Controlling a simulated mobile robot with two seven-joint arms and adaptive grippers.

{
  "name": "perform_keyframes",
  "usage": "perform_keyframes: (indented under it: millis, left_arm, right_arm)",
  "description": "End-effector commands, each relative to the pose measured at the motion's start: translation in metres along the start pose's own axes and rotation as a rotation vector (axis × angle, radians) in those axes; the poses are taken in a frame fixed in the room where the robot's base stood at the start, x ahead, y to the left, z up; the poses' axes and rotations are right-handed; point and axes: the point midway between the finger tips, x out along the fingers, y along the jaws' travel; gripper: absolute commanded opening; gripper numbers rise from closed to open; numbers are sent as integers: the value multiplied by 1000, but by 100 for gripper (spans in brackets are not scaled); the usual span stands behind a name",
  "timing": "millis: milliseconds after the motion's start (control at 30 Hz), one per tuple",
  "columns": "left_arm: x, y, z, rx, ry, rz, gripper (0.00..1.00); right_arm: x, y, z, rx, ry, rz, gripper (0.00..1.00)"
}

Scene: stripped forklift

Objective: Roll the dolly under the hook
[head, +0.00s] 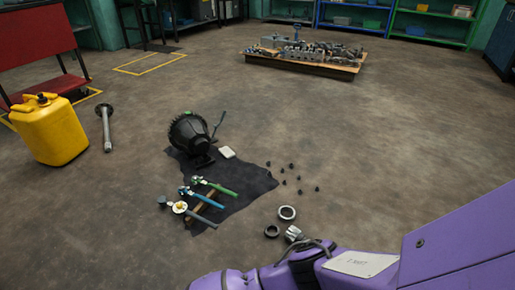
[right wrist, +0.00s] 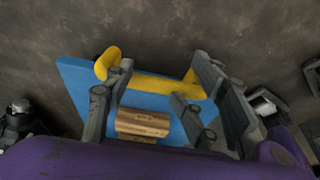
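A low wooden platform (head: 300,67) loaded with grey metal parts (head: 305,49) stands on the floor at the back in the head view; it may be the dolly, but its wheels cannot be made out. No hook shows. In the right wrist view my right gripper (right wrist: 150,108) has its dark fingers spread wide. Below them is a flat blue panel (right wrist: 82,82) with a yellow bar or handle (right wrist: 155,84) across it and a brown wood-like piece (right wrist: 143,123) between the fingers. I cannot tell whether the fingers touch these. My left gripper is out of view.
A dark mat (head: 255,180) with tools and a black gear housing (head: 188,134) lies mid-floor, small parts and rings (head: 287,212) beside it. A yellow canister (head: 48,130) and a metal shaft (head: 105,128) stand left. Shelves line the back. The right floor is clear.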

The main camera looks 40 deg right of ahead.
Motion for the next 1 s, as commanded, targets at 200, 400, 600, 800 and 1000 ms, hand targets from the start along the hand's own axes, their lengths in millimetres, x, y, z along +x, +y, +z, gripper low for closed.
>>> perform_keyframes:
  millis: [200, 400, 600, 800, 1000]
  left_arm:
    - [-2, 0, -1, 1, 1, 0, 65]
    - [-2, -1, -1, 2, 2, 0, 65]
    - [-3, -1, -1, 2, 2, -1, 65]
    - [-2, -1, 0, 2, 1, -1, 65]
    - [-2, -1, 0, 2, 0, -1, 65]
  right_arm:
    - [6, 0, -27, -7, 8, 0, 47]
    - [12, 0, -47, -7, 9, 0, 47]
    - [17, 0, -66, -7, 9, 0, 47]
    - [23, 0, -84, -6, 8, 0, 47]
    - [29, 0, -104, -8, 8, 0, 47]
